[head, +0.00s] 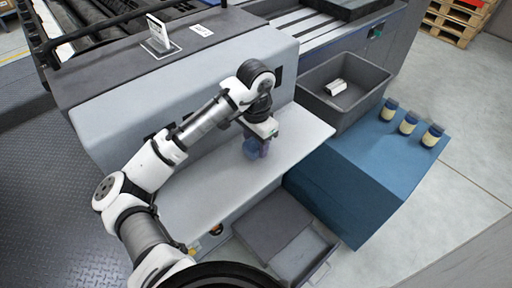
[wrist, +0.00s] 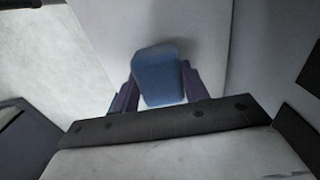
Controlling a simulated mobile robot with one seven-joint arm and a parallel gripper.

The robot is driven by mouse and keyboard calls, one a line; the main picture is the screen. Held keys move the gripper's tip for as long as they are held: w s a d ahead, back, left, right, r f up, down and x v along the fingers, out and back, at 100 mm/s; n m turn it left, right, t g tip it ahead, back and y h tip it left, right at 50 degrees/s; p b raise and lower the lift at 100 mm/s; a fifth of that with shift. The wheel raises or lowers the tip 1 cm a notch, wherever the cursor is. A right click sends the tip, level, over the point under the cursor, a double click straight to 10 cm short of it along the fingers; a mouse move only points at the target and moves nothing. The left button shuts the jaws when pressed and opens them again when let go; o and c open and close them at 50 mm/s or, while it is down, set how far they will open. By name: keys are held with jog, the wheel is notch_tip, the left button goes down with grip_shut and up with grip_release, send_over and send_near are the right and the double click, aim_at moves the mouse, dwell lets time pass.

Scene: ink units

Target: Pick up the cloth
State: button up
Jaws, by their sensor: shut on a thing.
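The cloth (wrist: 159,75) is a small blue piece between the two purple fingers of my gripper (wrist: 156,90) in the wrist view. My gripper is shut on it. In the head view my gripper (head: 258,147) hangs over the light grey shelf, with the blue cloth (head: 250,148) showing at its fingers. From the head view I cannot tell whether the cloth is clear of the shelf.
The light grey shelf (head: 205,205) is otherwise bare. A grey bin (head: 362,97) holding a white item (head: 336,87) stands to the right. Beside it, a blue cabinet (head: 345,175) bears three jars (head: 408,123). An open drawer (head: 305,258) juts out below.

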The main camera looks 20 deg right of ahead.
aim_at(256, 142)
notch_tip(256, 142, up, 18)
jog(key=shift+f, duration=0.15)
jog(key=o, duration=0.4)
jog(key=c, duration=0.3)
